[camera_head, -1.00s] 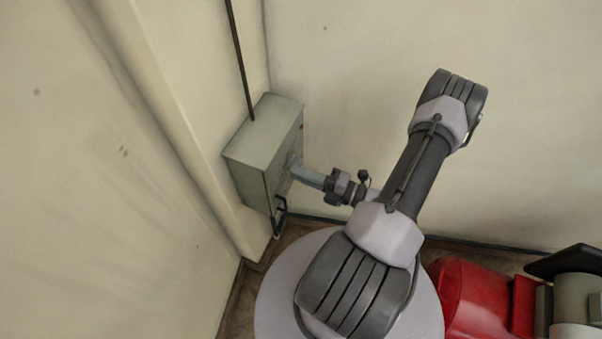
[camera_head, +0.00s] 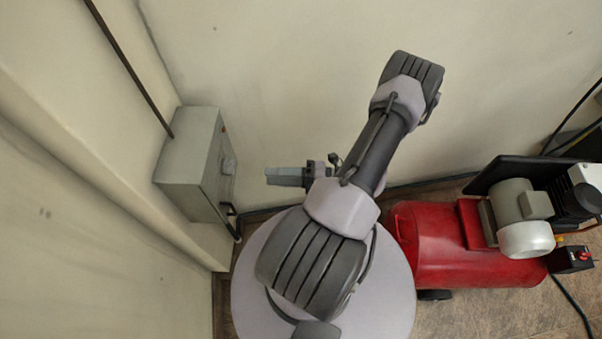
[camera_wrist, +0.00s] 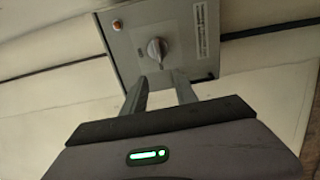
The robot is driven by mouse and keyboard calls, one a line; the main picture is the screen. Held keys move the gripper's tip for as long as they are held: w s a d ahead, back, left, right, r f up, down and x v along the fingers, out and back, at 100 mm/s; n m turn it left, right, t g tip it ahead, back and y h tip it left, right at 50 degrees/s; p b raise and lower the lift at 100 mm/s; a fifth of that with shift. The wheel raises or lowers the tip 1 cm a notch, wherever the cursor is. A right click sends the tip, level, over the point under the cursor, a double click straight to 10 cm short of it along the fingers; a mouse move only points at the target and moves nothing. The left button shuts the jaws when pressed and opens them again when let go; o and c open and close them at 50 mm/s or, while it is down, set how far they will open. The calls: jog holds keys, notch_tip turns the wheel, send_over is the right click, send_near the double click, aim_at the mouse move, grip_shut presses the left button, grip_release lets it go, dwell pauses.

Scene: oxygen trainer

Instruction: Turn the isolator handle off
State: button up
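The isolator box (camera_head: 190,165) is a grey-green metal box on the wall at the left in the head view. Its front also shows in the wrist view (camera_wrist: 125,45). The isolator handle (camera_wrist: 157,48) is a light grey rotary knob in the middle of that front. In the head view my gripper (camera_head: 268,176) is to the right of the box, with clear space between.
An orange-red lamp (camera_wrist: 117,25) and a white label strip (camera_wrist: 200,30) are on the box front. A conduit (camera_head: 130,70) runs up from the box. A red compressor (camera_head: 440,240) stands on the floor at the right.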

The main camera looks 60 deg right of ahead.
jog(key=v, duration=0.7)
jog(key=shift+s, duration=0.1)
